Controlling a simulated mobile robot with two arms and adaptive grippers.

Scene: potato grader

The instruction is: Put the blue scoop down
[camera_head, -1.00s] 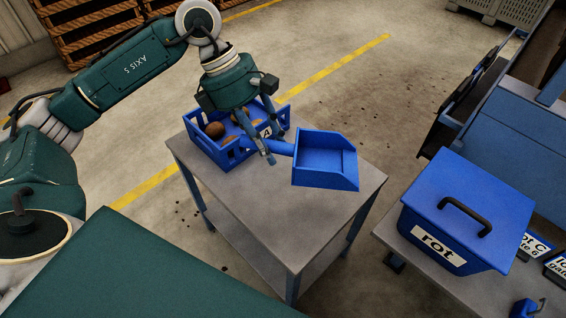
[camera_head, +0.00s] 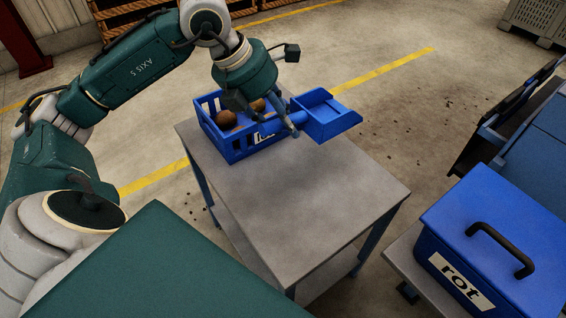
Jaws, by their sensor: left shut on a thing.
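The blue scoop (camera_head: 328,117) has a wide open pan and a short handle. My left gripper (camera_head: 293,131) is shut on its handle, over the far part of a grey table (camera_head: 290,190). The scoop's pan points right and lies at the table's far right edge in the picture. I cannot tell whether the scoop touches the table top. My right gripper is not in view.
A blue crate (camera_head: 233,149) with several brown potatoes (camera_head: 226,119) stands at the table's far left, close beside the gripper. The near part of the table is bare. A blue lidded box marked "rot" (camera_head: 450,235) stands on another surface at right.

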